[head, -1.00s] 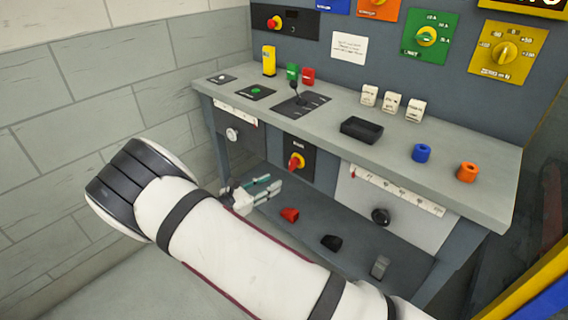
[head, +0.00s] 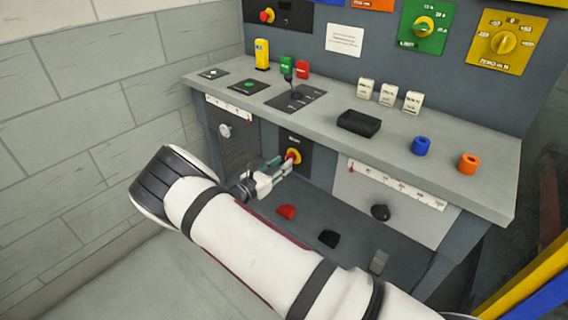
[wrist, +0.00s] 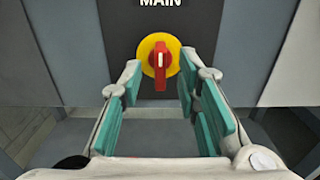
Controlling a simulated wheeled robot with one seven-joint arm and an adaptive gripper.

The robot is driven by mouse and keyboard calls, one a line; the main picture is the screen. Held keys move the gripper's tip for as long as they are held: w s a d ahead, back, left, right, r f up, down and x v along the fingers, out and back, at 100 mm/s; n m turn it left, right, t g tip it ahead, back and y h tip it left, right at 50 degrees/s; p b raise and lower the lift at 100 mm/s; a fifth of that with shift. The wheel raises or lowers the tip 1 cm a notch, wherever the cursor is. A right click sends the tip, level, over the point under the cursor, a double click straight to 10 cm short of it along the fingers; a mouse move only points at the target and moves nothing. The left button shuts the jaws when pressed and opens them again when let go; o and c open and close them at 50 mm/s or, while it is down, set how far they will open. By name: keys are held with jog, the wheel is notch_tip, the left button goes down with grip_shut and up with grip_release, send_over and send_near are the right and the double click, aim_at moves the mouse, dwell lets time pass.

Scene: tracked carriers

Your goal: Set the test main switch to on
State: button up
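The main switch (wrist: 160,62) is a red rotary handle on a round yellow plate, on a black panel marked MAIN. Its handle stands vertical in the wrist view. In the head view the main switch (head: 293,156) sits on the bench front, below the worktop. My gripper (wrist: 160,85) is open, its teal-padded fingers spread left and right of the switch handle. In the head view my gripper (head: 280,170) is just in front of the switch, partly covering its panel. I cannot tell whether the fingertips touch it.
The bench worktop (head: 320,125) overhangs above the switch. A lower shelf (head: 308,222) holds a red piece (head: 286,211) and a black piece (head: 329,239). A black knob (head: 380,212) sticks out of the front to the right. A brick wall (head: 90,110) stands at left.

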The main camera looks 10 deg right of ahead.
jog(key=shift+x, duration=1.05)
grip_shut()
jog(key=shift+m, duration=0.4)
jog(key=m+p, duration=0.1)
jog(key=m, duration=1)
jog(key=m+p, duration=0.1)
jog(key=m, duration=0.4)
jog(key=shift+s+f+m+p, duration=0.25)
jog(key=shift+f+m+p, duration=0.05)
jog(key=shift+m+p, duration=0.1)
